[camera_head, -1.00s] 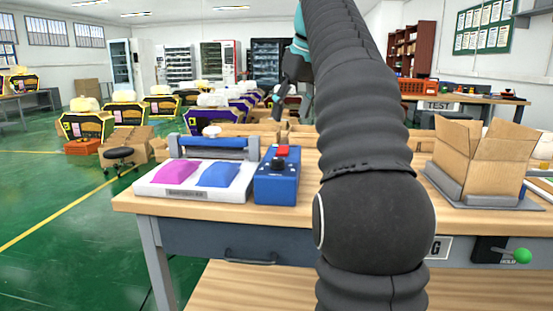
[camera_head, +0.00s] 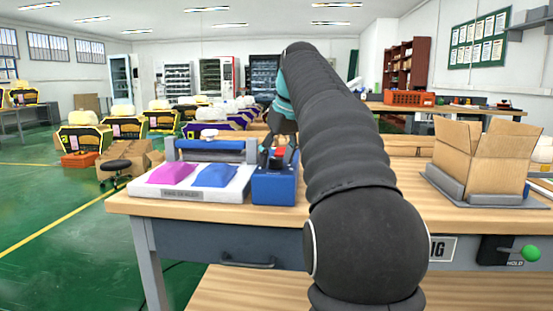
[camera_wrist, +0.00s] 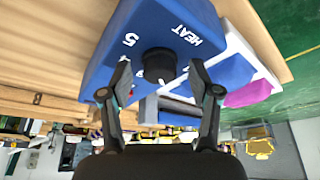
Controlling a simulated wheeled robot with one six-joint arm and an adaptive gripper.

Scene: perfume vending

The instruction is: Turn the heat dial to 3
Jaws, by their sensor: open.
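The blue heat box (camera_head: 274,190) stands on the workbench, right of the white sealer. In the wrist view the picture is upside down, and the blue heat box (camera_wrist: 125,28) shows white "HEAT" lettering and a "5". The black heat dial (camera_wrist: 159,65) sits on its face; I cannot read which number it points to. My gripper (camera_wrist: 159,70) is open, with one finger on each side of the dial; I cannot tell whether they touch it. In the head view my gripper (camera_head: 279,148) is above the box and partly hides the dial.
The white bag sealer (camera_head: 190,186) with a pink packet (camera_head: 172,173) and a blue packet (camera_head: 215,175) sits directly left of the box. An open cardboard box (camera_head: 485,155) on a grey tray stands at the right. The bench between is partly behind my arm.

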